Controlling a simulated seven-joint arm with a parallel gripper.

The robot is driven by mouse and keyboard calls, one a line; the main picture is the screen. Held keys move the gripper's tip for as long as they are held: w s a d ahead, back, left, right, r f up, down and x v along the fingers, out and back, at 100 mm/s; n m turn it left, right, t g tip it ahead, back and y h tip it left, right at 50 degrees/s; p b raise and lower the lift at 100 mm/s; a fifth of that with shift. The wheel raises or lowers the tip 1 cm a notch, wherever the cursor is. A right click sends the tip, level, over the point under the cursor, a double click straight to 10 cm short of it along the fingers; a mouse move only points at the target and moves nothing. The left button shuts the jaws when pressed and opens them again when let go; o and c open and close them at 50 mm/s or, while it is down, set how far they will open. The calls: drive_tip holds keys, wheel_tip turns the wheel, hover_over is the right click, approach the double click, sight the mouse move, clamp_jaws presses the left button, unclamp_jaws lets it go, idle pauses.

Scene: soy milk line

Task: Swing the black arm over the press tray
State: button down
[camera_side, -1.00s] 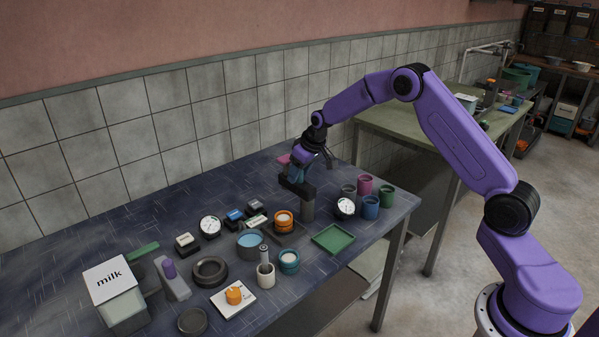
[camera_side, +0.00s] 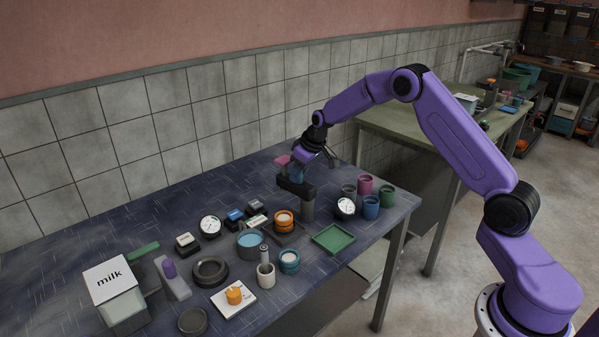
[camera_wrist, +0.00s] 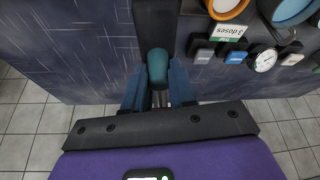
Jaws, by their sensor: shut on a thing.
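The black arm (camera_side: 297,188) is a flat bar on top of a grey post (camera_side: 308,210) near the table's right part. In the wrist view the black arm (camera_wrist: 155,25) runs up and away from a teal knob (camera_wrist: 157,66). My gripper (camera_side: 298,175) is shut on this knob, with its blue fingers on both sides of it. The arm's free end points towards the wall side, away from the dark square tray (camera_side: 301,239), which looks like the press tray.
A green tray (camera_side: 333,239), a dial (camera_side: 346,207) and several coloured cups (camera_side: 371,207) stand right of the post. A blue-filled pot (camera_side: 250,245), small switches (camera_side: 235,216) and another dial (camera_side: 210,226) stand left.

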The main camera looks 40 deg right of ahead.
sight(300, 180)
drive_tip(key=n, duration=0.2)
drive_tip(key=a+n+y, duration=0.1)
drive_tip(key=n, duration=0.1)
drive_tip(key=shift+s+a+g, duration=0.1)
drive_tip(key=shift+s+g, duration=0.1)
drive_tip(key=shift+g, duration=0.1)
drive_tip(key=shift+s+a+n+g+y, duration=0.45)
drive_tip(key=shift+n+g, duration=0.3)
drive_tip(key=shift+n, duration=1.4)
drive_tip(key=shift+s+a+n+g+y, duration=0.25)
drive_tip(key=shift+s+n+g, duration=0.4)
drive_tip(key=shift+n, duration=1.55)
drive_tip(key=shift+s+a+n+g+y, duration=0.2)
drive_tip(key=shift+s+n+g+y, duration=0.45)
drive_tip(key=shift+n, duration=1.5)
drive_tip(key=shift+w+g+h, duration=0.15)
drive_tip(key=shift+g+h, duration=0.1)
drive_tip(key=c, duration=0.9)
unclamp_jaws()
drive_tip(key=v, duration=1.7)
drive_tip(key=shift+r, duration=0.2)
